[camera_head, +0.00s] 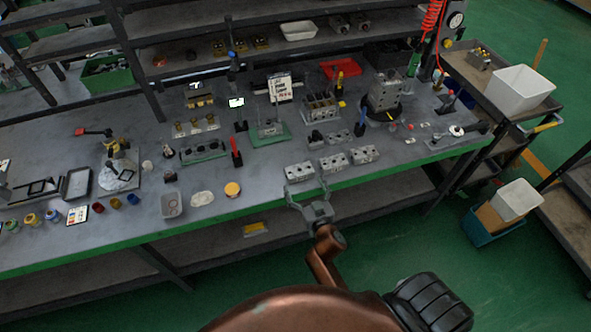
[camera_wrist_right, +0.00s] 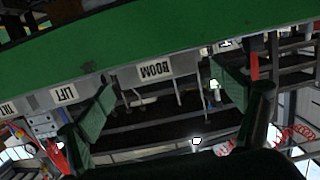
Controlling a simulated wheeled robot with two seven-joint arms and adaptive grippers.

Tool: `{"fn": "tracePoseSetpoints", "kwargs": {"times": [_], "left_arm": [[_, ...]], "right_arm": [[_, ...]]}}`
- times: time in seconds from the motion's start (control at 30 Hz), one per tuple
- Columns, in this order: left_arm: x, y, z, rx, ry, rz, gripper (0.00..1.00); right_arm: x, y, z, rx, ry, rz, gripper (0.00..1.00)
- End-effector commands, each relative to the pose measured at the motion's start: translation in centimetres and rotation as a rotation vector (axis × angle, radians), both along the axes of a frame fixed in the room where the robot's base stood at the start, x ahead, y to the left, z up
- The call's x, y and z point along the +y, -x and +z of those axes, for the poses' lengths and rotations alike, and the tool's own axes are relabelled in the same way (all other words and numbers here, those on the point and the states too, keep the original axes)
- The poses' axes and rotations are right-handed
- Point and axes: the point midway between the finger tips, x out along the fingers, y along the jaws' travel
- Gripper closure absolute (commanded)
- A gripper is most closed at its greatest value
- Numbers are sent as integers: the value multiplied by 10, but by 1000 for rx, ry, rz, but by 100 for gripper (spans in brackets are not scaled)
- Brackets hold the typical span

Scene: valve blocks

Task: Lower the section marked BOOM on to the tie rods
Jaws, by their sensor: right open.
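Three grey metal blocks stand in a row near the front edge of the bench. The left one (camera_head: 299,171) is nearest my right gripper (camera_head: 311,212). The right gripper is open and empty, just in front of this block, with its fingers apart. In the right wrist view, upside down, the label BOOM (camera_wrist_right: 155,70) lies between the open fingers (camera_wrist_right: 165,88). The labels LIFT (camera_wrist_right: 64,95) and TILT (camera_wrist_right: 8,109) are to its left there. Thin upright rods (camera_head: 275,112) appear to rise from a fixture on a green base farther back; details are too small. My left gripper is out of view.
The middle block (camera_head: 334,162) and right block (camera_head: 364,154) stand close beside the left one. The bench's green front edge (camera_head: 395,179) runs near my gripper. A ported block (camera_head: 320,107) stands farther back.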

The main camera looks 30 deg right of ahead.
Motion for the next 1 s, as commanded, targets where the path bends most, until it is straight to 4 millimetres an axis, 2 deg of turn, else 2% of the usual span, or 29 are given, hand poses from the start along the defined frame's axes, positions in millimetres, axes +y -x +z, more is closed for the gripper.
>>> {"fn": "tracePoseSetpoints", "kwargs": {"times": [0.13,0.53,0.83,1.0], "left_arm": [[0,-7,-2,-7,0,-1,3],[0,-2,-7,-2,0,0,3],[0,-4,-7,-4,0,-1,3],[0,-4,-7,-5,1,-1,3]], "right_arm": [[-5,-16,-3,0,2,0,13],[-19,-64,-11,2,3,1,13],[-20,-68,-11,2,0,0,13],[-20,-68,-11,2,0,0,24]]}}
